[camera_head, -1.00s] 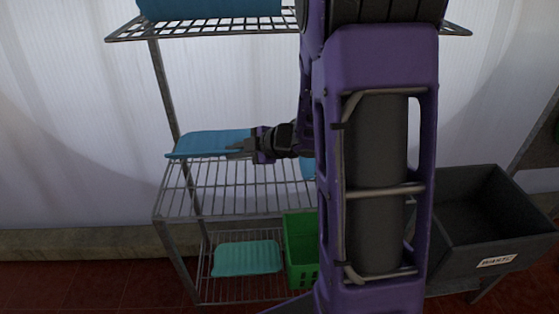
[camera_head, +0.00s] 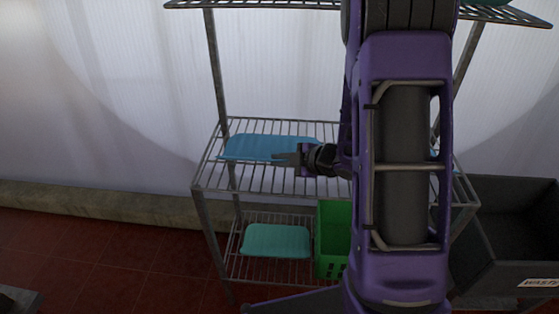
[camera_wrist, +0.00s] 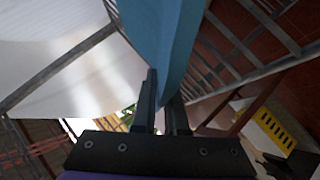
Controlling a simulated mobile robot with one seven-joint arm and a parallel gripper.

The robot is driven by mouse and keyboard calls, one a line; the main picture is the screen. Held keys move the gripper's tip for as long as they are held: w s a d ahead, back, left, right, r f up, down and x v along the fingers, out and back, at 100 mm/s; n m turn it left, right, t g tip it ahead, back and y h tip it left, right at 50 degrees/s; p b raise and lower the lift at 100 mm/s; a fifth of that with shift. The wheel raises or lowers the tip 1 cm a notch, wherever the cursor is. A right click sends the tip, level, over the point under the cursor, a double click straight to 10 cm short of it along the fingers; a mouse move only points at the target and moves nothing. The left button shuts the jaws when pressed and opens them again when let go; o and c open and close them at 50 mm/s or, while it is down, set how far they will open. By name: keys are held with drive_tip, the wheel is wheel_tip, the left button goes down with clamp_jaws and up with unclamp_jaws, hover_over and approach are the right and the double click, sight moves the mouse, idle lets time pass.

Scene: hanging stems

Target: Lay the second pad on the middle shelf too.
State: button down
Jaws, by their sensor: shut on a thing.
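A flat blue pad (camera_head: 262,147) is level, or nearly so, at the left part of the middle shelf (camera_head: 262,181). I cannot tell whether it rests on the wires or is just above them. My gripper (camera_head: 290,159) is shut on the pad's front right edge. In the wrist view the pad (camera_wrist: 165,40) runs up and away from the fingers of my gripper (camera_wrist: 163,90). Another blue piece (camera_head: 434,155) shows at the right of the middle shelf, mostly hidden behind my arm.
A teal pad (camera_head: 276,240) and a green crate (camera_head: 333,238) are on the bottom shelf. The top shelf (camera_head: 260,4) is cut off by the frame. A dark waste bin (camera_head: 510,240) stands at the right. My arm hides the shelf's right half.

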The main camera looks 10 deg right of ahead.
drive_tip(key=shift+f, duration=0.2)
drive_tip(key=c, duration=1)
unclamp_jaws()
drive_tip(key=shift+r, duration=0.1)
drive_tip(key=shift+o, duration=0.2)
drive_tip(key=shift+r, duration=0.15)
drive_tip(key=shift+s+d+r, duration=0.1)
drive_tip(key=shift+d+r, duration=0.05)
drive_tip(key=p+v, duration=0.1)
drive_tip(key=v, duration=1)
drive_tip(key=shift+s+d, duration=0.15)
drive_tip(key=shift+d, duration=0.05)
drive_tip(key=shift+r, duration=0.1)
